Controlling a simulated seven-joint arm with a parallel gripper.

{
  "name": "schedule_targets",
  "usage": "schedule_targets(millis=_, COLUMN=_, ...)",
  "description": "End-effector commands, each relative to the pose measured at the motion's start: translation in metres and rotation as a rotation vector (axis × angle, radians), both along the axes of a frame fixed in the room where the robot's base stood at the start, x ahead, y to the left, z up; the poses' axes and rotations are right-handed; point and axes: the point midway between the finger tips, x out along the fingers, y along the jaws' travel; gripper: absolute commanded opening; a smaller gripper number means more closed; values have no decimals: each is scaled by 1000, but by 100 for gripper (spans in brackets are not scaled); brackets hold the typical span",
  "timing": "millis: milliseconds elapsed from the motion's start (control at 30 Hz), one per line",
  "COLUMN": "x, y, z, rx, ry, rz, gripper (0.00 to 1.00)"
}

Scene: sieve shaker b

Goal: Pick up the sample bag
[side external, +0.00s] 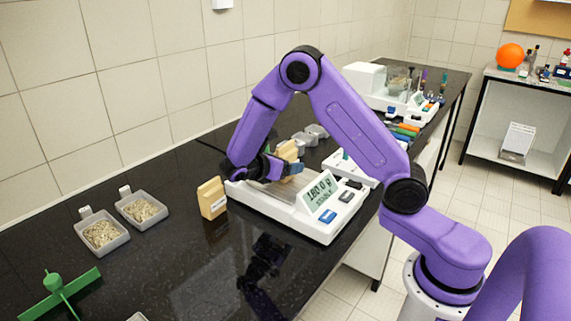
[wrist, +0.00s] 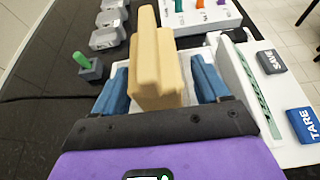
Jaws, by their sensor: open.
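A tan sample bag (side external: 288,151) stands on the pan of the white balance (side external: 318,222), whose display appears to read 180.0 g. In the wrist view the bag (wrist: 158,62) sits between the two blue fingers of my gripper (wrist: 161,84). The fingers are apart, one on each side, with a visible gap at least on the right. In the side view my gripper (side external: 281,168) is low over the pan and partly hides the bag.
Two grey trays of grainy material (side external: 104,236) (side external: 141,208) lie at the left. A green stand (side external: 60,290) is at the front left. Grey containers (side external: 311,135) stand behind the balance. The balance has SAVE and TARE buttons (wrist: 306,124). Bench between trays and second bag is clear.

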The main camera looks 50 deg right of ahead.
Motion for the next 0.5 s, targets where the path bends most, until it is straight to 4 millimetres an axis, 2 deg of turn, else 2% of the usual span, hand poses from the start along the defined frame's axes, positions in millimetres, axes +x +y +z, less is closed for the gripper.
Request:
schedule_targets(millis=300, x=0, y=-6, z=-3, rx=1, ry=0, rz=1, gripper=74)
schedule_targets(millis=333, x=0, y=-6, z=-3, rx=1, ry=0, rz=1, gripper=71)
schedule_targets(millis=500, x=0, y=-6, z=-3, rx=1, ry=0, rz=1, gripper=16)
